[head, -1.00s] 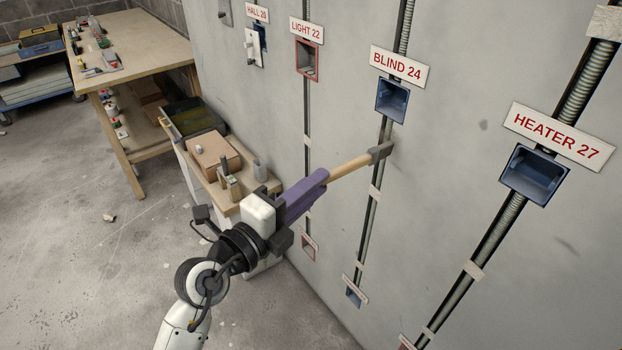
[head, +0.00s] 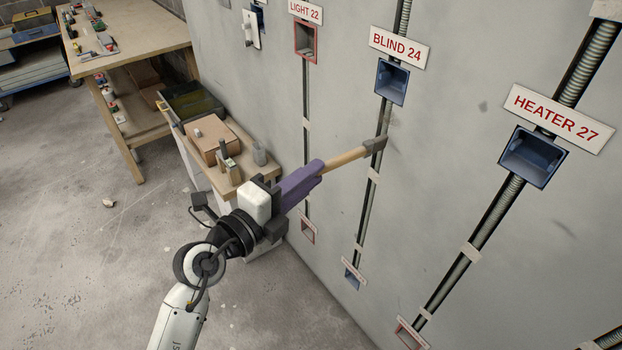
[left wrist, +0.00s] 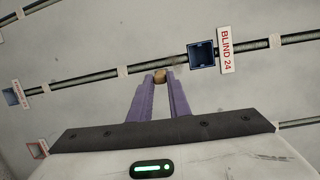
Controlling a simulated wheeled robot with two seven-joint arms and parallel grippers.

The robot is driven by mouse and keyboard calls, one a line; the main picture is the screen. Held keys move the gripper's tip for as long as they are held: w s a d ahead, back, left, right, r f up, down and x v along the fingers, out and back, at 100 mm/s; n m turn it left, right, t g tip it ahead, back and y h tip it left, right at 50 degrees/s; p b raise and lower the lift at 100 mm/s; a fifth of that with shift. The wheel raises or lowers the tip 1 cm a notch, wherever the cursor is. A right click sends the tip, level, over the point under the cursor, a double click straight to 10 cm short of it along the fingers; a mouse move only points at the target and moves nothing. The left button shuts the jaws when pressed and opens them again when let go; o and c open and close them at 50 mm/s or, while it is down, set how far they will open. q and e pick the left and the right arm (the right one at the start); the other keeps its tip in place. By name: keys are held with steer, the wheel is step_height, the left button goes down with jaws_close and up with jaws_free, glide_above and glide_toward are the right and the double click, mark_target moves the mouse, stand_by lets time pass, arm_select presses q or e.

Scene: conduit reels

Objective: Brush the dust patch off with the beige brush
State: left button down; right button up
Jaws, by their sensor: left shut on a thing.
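My left gripper (head: 318,170), with purple fingers, is shut on the handle. The brush head is over the conduit run below the BLIND 24 box (head: 391,82), at or close to the wall; I cannot tell whether it touches. In the left wrist view the handle end (left wrist: 160,76) shows between the fingertips. A faint brownish smudge (left wrist: 178,67) shows just beyond it; I cannot tell whether it is the dust patch or part of the brush. My right gripper is out of view.
The grey wall (head: 460,60) carries several vertical conduits and open boxes, including HEATER 27 (head: 533,157) and LIGHT 22 (head: 306,42). It has small dark marks. A low bench (head: 232,178) with a box and small items stands close behind my left arm.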

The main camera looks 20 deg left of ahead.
arm_select(q)
steer(key=shift+w+a+r+n+t, duration=0.55)
steer(key=shift+w+a+r, duration=0.75)
steer(key=shift+w, duration=0.6)
steer(key=shift+g, duration=0.25)
steer(key=shift+s+d+f, duration=0.2)
steer(key=shift+s+d, duration=0.4)
steer(key=shift+d, duration=0.3)
steer(key=shift+s+d+f, duration=0.15)
steer(key=shift+s+d, duration=0.45)
steer(key=shift+d, duration=0.25)
steer(key=shift+s+d, duration=1.3)
steer(key=shift+d, duration=0.3)
steer(key=s+a, duration=0.5)
steer(key=s, duration=0.2)
steer(key=shift+a, duration=0.35)
steer(key=shift+s, duration=0.1)
